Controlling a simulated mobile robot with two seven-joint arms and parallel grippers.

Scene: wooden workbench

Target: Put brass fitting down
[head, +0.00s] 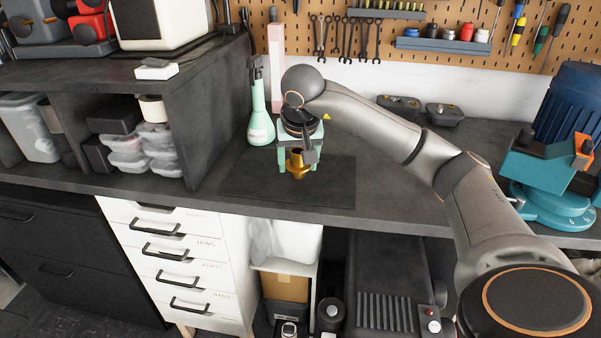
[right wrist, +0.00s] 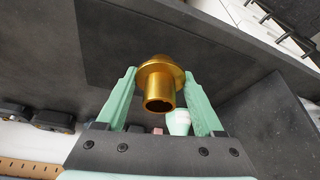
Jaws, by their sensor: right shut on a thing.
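The brass fitting (head: 297,164) is a gold-coloured flanged tube. In the head view it is at the dark mat (head: 330,184) on the workbench; I cannot tell whether it touches the mat. My right gripper (head: 298,165) has its pale green fingers on both sides of the fitting. In the right wrist view, the fitting (right wrist: 160,80) sits between the two fingertips (right wrist: 158,82), which are shut on it. My left gripper is in neither view.
A green spray bottle (head: 259,118) stands just left of my right gripper. A dark shelf unit (head: 205,105) is further left. A teal vise (head: 550,180) is at the right. The bench (head: 400,180) is clear right of the mat. White drawers (head: 170,255) are below.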

